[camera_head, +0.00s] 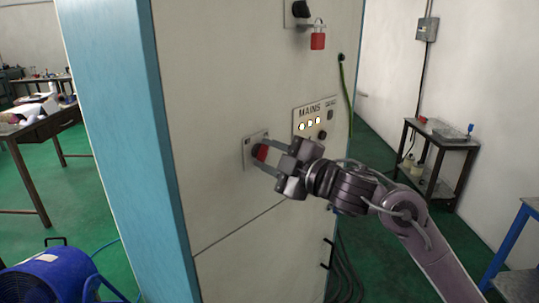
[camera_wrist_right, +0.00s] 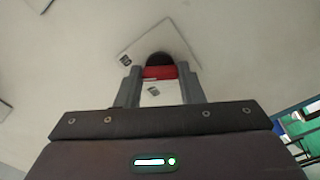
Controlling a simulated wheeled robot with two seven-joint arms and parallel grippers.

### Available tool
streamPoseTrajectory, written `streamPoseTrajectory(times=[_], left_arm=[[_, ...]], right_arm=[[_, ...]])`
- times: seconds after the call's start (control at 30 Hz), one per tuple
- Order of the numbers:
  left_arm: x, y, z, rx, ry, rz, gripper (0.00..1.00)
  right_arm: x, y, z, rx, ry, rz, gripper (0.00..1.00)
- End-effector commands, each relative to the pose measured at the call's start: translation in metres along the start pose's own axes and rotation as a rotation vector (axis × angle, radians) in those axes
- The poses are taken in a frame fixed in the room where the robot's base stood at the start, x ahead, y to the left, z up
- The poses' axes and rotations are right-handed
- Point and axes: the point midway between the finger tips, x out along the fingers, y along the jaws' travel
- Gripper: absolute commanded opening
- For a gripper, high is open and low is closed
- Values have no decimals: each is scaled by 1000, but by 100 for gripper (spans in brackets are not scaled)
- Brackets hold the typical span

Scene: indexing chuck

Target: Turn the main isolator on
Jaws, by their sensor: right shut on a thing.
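The main isolator is a red handle (camera_head: 261,152) on a dark round base, on a small pale plate (camera_head: 248,154) on the front of a cream cabinet (camera_head: 210,90). My right gripper (camera_head: 258,157) is shut on the red handle, with one finger on each side of it. In the right wrist view the red handle (camera_wrist_right: 160,72) lies between the two grey fingers, and the plate (camera_wrist_right: 130,50) looks tilted. The fingers hide part of the handle, so its exact position is hard to tell. My left gripper is not in view.
A MAINS panel (camera_head: 316,118) with lit lamps is right of the handle. A red padlock (camera_head: 318,41) hangs below another switch (camera_head: 300,9) higher up. A blue fan (camera_head: 50,277) stands at lower left, and a trolley (camera_head: 440,145) at right. Green floor is clear between.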

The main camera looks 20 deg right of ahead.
Motion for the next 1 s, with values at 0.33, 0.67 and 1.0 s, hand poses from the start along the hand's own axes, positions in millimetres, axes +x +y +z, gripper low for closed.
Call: streamPoseTrajectory(times=[0.33, 0.67, 1.0], left_arm=[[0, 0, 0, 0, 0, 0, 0], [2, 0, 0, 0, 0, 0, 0], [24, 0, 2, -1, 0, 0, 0]], right_arm=[[0, -1, 0, 1, -1, -2, 56], [-3, -1, 1, 0, -1, 0, 56], [-56, -4, 3, -4, -4, -2, 56]])
